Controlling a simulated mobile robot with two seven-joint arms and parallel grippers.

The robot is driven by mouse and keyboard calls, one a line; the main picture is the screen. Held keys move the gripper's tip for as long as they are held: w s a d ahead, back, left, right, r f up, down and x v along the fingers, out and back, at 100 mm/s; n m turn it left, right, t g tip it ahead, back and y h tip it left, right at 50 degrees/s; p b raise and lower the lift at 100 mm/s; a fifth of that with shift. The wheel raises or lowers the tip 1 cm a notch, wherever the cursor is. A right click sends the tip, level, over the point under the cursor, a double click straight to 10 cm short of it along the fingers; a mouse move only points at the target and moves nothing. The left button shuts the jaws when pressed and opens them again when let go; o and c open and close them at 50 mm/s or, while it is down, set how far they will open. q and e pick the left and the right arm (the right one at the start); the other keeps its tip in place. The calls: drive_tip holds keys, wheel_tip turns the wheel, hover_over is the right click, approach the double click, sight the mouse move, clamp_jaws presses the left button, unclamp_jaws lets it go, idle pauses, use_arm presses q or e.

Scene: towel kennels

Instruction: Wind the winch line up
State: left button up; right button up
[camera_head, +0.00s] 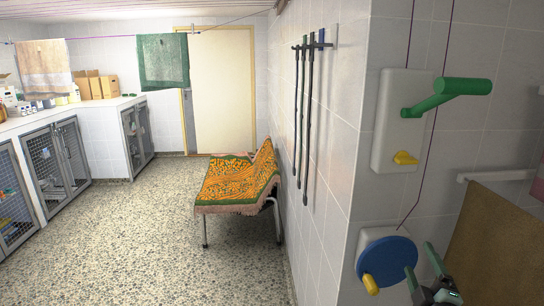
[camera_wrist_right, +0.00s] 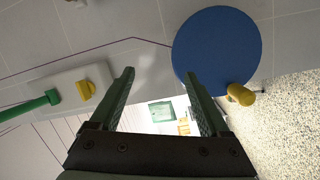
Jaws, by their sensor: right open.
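The winch is a blue disc (camera_head: 390,258) with a yellow crank knob (camera_head: 371,284), on a white plate at the lower right of the head view. The purple winch line (camera_head: 424,165) runs up the wall from it. My right gripper (camera_head: 420,258) is open and empty, just right of the disc. In the right wrist view the open fingers (camera_wrist_right: 159,75) point past the blue disc (camera_wrist_right: 216,48). The yellow knob (camera_wrist_right: 241,94) there lies right of the right finger, apart from it. My left gripper is in neither view.
Above the winch, a white plate (camera_head: 384,140) carries a green lever (camera_head: 450,90) that sticks out and a yellow knob (camera_head: 404,158). Dark rods (camera_head: 310,110) hang left of the wall corner. A chair with an orange cloth (camera_head: 235,182) stands on open floor. Towels (camera_head: 163,62) hang at the back.

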drive_tip(key=shift+a+f, duration=0.1)
drive_tip(key=b, duration=1)
approach(370, 283)
drive_tip(key=w, duration=0.1)
drive_tip(key=w+d, duration=0.1)
drive_tip(key=w, duration=0.1)
drive_tip(key=shift+w+d+f, duration=0.25)
drive_tip(key=shift+d, duration=0.15)
drive_tip(key=shift+a+f+b, duration=0.35)
drive_tip(key=shift+a+b, duration=0.05)
drive_tip(key=shift+b, duration=0.05)
drive_tip(key=shift+w+r, duration=0.1)
drive_tip(key=shift+w, duration=0.25)
drive_tip(key=shift+w+d, duration=0.2)
drive_tip(key=shift+w, duration=0.9)
drive_tip(key=shift+w+d, duration=0.25)
drive_tip(key=shift+w, duration=0.9)
drive_tip(key=shift+w+d, duration=0.2)
drive_tip(key=shift+w, duration=0.9)
drive_tip(key=shift+c, duration=0.2)
clamp_jaws()
